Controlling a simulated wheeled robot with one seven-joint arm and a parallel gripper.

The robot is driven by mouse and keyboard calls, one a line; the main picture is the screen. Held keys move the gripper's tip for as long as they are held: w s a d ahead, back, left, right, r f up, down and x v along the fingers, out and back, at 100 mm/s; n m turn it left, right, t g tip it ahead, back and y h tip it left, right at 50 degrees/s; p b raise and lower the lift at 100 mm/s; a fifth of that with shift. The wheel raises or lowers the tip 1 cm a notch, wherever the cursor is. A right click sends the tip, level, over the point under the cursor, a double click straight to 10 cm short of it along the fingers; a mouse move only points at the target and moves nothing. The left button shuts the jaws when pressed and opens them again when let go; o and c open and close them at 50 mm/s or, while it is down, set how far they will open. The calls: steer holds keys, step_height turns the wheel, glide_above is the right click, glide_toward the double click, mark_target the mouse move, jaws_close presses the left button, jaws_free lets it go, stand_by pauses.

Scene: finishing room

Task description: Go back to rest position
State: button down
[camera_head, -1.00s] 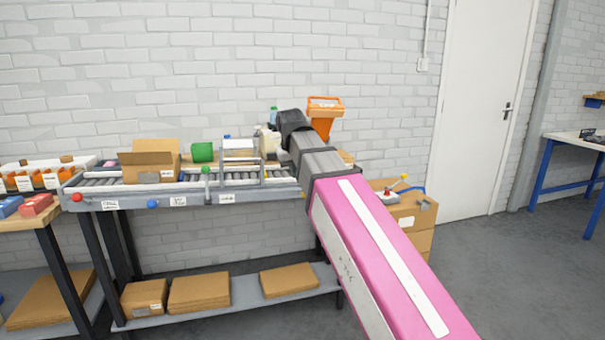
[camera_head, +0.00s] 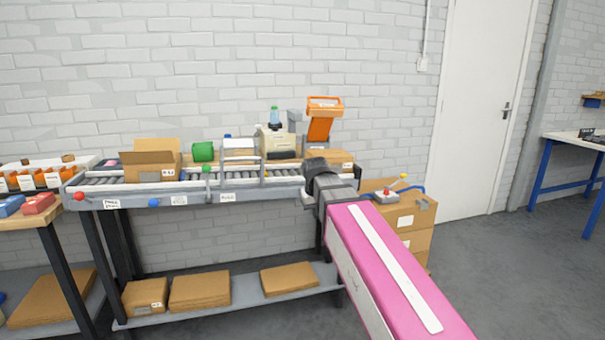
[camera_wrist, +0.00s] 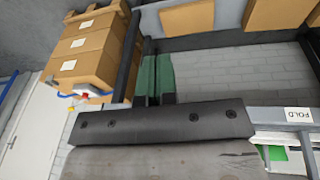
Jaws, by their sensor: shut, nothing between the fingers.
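My pink arm reaches from the lower right of the head view toward the right end of the roller conveyor bench (camera_head: 228,196). Its dark wrist end is low in front of that end, and my fingers are hidden there. In the wrist view my gripper (camera_wrist: 157,78) shows two green fingers side by side. They are shut and hold nothing. The fingers point toward the white brick wall below the bench, between dark frame bars.
An open carton (camera_head: 150,174), a green roll (camera_head: 203,152) and an orange-topped stand (camera_head: 319,130) are on the bench. Stacked cartons (camera_head: 402,217) with a small lever device (camera_head: 388,196) stand close to the right of my wrist. Flat cartons (camera_head: 199,292) lie on the lower shelf.

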steer(key=s+d+f, duration=0.4)
steer(key=f, duration=0.4)
steer(key=s+d+f+m+g, duration=0.1)
steer(key=s+d+f, duration=0.3)
steer(key=f, duration=0.5)
steer(key=s+d+f+m+g, duration=0.1)
steer(key=s+d+f, duration=0.3)
steer(key=f, duration=0.5)
steer(key=shift+d+f+y, duration=0.15)
steer(key=shift+d+y, duration=0.25)
steer(key=shift+d, duration=0.7)
